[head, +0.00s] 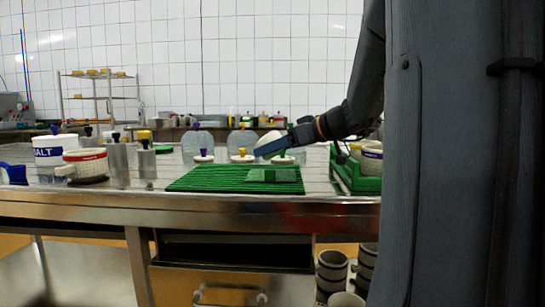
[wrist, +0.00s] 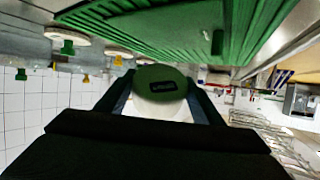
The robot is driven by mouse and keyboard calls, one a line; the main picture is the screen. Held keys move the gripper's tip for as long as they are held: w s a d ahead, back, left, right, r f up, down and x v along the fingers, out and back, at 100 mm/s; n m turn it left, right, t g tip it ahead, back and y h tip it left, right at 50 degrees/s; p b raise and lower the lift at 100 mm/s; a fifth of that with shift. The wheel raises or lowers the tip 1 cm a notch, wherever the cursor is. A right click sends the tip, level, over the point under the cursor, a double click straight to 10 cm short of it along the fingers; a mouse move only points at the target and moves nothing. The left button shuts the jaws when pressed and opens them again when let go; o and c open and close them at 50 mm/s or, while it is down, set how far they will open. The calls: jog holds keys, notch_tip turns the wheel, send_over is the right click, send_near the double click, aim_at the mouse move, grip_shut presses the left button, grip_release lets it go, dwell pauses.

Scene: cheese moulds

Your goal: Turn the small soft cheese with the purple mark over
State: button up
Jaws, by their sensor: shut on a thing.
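My gripper (head: 272,146) is shut on a small white round cheese (head: 268,138) and holds it in the air above the back right of the green ribbed mat (head: 215,181). In the wrist view the held cheese (wrist: 165,108) sits between the fingers. Its upper part there looks green with a small dark patch; I cannot tell whether a purple mark is on it. Behind the mat stand three white discs, one topped purple (head: 203,157), one yellow (head: 242,157) and one green (head: 283,159), partly below my gripper.
Clear jugs (head: 191,143) stand behind the discs. At left are a salt tub (head: 49,150), a red-banded tub (head: 86,163) and metal cylinders (head: 146,160). A green crate (head: 342,172) is at right. A green slab (head: 271,175) lies on the mat; its front left is clear.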

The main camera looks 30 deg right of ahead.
jog(key=shift+w+r+p, duration=0.15)
jog(key=shift+r+p, duration=0.25)
jog(key=shift+p, duration=1.05)
jog(key=p, duration=0.5)
jog(key=shift+w+d+r+p, duration=0.1)
jog(key=shift+w+d+p, duration=0.1)
jog(key=shift+p, duration=0.2)
jog(key=p, duration=0.8)
jog(key=shift+s+a+f+p, duration=0.15)
jog(key=shift+s+f+p, duration=0.05)
jog(key=shift+s+p, duration=0.1)
jog(key=shift+f+p, duration=0.2)
jog(key=shift+p, duration=0.65)
jog(key=shift+f, duration=0.2)
jog(key=shift+f, duration=1.5)
jog(key=shift+b, duration=0.55)
